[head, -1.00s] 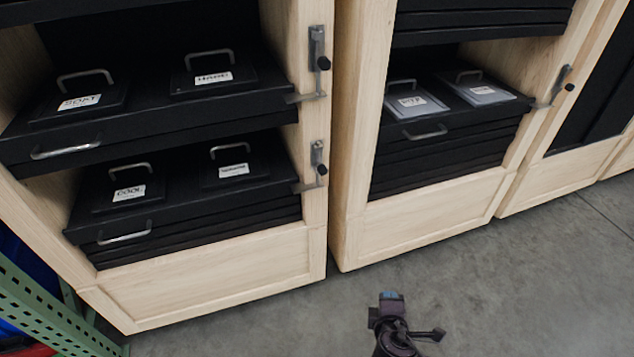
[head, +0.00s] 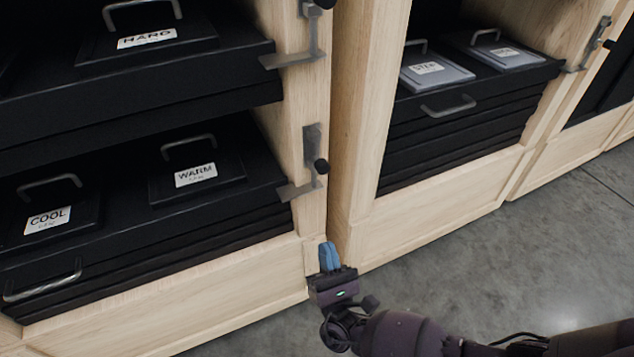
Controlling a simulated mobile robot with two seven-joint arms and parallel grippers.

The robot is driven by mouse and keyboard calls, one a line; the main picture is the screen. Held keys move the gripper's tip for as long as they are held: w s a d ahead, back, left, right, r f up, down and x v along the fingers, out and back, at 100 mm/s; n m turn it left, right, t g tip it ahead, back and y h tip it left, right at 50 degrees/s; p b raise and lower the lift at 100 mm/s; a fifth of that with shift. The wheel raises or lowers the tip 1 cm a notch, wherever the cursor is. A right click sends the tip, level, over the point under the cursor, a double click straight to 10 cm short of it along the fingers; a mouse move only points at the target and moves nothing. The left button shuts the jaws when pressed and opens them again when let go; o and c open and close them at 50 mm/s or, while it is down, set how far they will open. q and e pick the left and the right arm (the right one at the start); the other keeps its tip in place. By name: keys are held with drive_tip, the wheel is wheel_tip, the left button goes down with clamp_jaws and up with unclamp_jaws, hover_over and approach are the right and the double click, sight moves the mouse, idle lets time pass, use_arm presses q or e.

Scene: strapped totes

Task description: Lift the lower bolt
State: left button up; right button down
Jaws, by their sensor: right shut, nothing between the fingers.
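My right gripper (head: 328,256), with blue fingertips, is shut and empty. It points up in front of the post's lower part, below the lower bolt and apart from it. My left gripper is not in view.
The lower black tray (head: 140,240) holds lidded bins labelled COOL (head: 48,220) and WARM (head: 196,174). The upper tray (head: 120,95) has a bin labelled HARD (head: 147,38). A second cabinet (head: 430,215) stands to the right. Bare grey floor (head: 470,270) lies in front.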

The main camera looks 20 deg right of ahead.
approach(318, 151)
drive_tip(key=w+f, duration=0.2)
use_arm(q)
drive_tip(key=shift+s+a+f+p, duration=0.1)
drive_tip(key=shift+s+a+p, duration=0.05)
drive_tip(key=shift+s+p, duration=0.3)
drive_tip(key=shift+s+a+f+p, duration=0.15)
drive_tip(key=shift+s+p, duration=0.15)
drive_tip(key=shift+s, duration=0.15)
use_arm(e)
drive_tip(key=shift+r, duration=2)
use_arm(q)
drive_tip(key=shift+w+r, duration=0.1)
